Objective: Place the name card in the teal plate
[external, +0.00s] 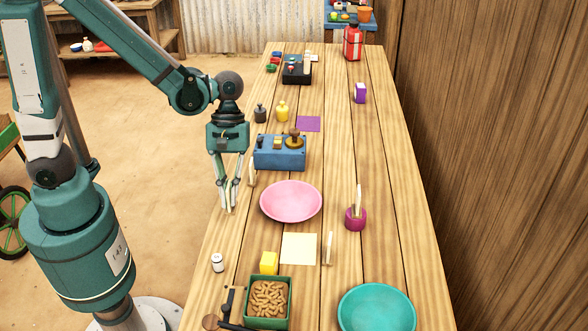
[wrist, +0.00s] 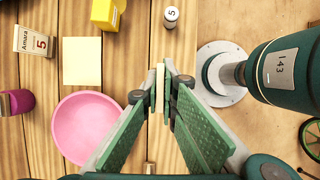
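The teal plate (external: 376,310) lies empty at the near right of the table. It is outside the wrist view. My gripper (external: 228,208) is over the table's left edge, left of the pink plate. In the wrist view, its fingers (wrist: 160,90) are closed on a thin cream card (wrist: 160,78), seen edge-on. It looks like a name card, but its face is hidden. Another name card (external: 328,248) stands beside the cream square; in the wrist view this card (wrist: 35,41) reads "Amara 5".
A pink plate (external: 291,202), a cream square (external: 299,249), a yellow block (external: 269,262), a small white bottle (external: 217,262) and a green box (external: 268,297) of brown pieces are nearby. A purple pot (external: 355,218) stands right. A blue box (external: 280,152) is behind.

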